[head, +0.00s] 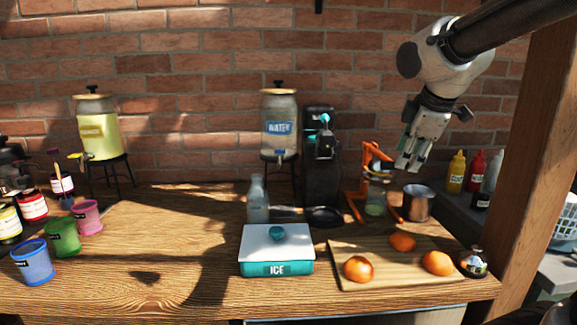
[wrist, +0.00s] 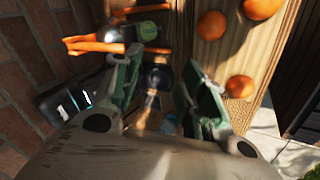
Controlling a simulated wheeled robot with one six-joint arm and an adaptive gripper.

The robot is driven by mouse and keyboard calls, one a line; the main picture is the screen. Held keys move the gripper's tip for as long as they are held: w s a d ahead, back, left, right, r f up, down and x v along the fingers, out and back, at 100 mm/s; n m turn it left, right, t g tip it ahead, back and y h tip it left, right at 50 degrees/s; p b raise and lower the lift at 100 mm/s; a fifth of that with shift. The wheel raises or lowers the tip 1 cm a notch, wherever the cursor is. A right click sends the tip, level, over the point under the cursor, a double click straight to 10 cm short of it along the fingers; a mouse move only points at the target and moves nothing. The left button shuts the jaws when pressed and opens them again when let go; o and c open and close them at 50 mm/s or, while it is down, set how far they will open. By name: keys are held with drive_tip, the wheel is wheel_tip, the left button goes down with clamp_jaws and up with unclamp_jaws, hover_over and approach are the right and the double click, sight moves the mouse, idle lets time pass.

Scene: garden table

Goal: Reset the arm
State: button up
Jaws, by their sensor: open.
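My gripper (head: 408,165) hangs in the air at the right side of the head view, its fingers pointing down, above the back right of the wooden table (head: 180,270). It is open and empty. In the wrist view my gripper (wrist: 160,95) shows two green-padded fingers spread apart with nothing held between them. Below it in the head view stand an orange juicer press (head: 362,180) with a glass (head: 376,203) in it and a metal cup (head: 417,204). The fingers look apart from both.
A cutting board (head: 350,250) with three oranges (head: 358,269) lies at front right. A teal ICE box (head: 277,268), a glass bottle (head: 258,205), a black machine (head: 320,165) and the WATER dispenser (head: 279,127) stand mid-table. A wooden post (head: 545,150) rises at right. The front left centre is clear.

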drive_tip(key=s+d+f+m+g, duration=0.1)
drive_tip(key=s+d+f+m, duration=0.1)
drive_tip(key=s+m, duration=0.4)
drive_tip(key=s+d+f+m, duration=0.3)
drive_tip(key=s+m, duration=0.4)
drive_tip(key=s, duration=0.6)
drive_tip(key=shift+s+d+f+m+g, duration=0.3)
drive_tip(key=shift+f+g, duration=0.1)
drive_tip(key=shift+f, duration=0.15)
drive_tip(key=shift+c, duration=0.6)
